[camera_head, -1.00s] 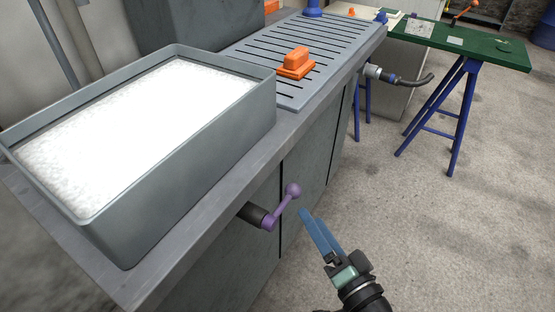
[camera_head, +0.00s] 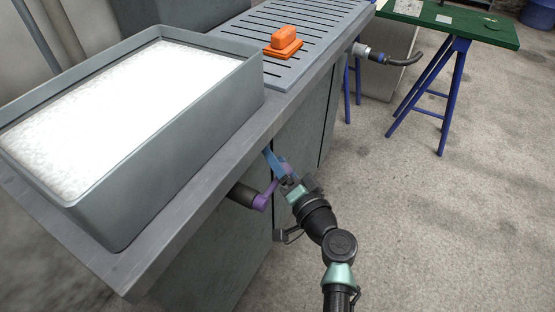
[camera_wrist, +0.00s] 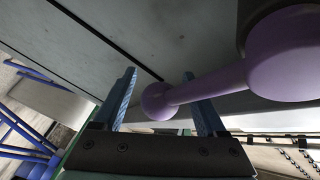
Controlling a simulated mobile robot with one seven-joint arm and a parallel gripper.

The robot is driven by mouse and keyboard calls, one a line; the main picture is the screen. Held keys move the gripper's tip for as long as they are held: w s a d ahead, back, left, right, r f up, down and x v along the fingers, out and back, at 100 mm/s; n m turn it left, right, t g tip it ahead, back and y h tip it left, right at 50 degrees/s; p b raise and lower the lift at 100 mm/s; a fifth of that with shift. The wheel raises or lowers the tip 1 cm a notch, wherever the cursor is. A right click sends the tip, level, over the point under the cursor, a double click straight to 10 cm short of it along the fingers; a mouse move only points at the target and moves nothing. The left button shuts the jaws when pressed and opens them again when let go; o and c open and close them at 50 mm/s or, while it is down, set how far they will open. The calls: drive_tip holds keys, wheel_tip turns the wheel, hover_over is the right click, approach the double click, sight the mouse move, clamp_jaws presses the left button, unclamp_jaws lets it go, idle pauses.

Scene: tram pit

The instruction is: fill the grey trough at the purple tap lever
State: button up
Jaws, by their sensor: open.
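The grey trough (camera_head: 180,150) stands on the counter at the left in the head view, with a white, foamy-looking surface (camera_head: 125,105) inside, a little below the rim. The purple tap lever (camera_head: 262,201) sticks out from the counter front below the trough. In the wrist view the lever (camera_wrist: 208,85) runs from a large hub at the right to a ball end between my fingers. My gripper (camera_head: 276,163) is open at the lever's ball end, its blue fingers (camera_wrist: 163,98) on either side of it. I cannot tell whether a finger touches the lever.
An orange block (camera_head: 284,42) sits on the slotted drainboard (camera_head: 310,45) right of the trough. A pipe with a dark hose (camera_head: 385,57) sticks out from the counter's far end. A green table on blue trestles (camera_head: 450,60) stands behind. The floor (camera_head: 430,220) at right is clear.

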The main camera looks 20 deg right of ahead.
clamp_jaws()
idle(0.3)
idle(1.1)
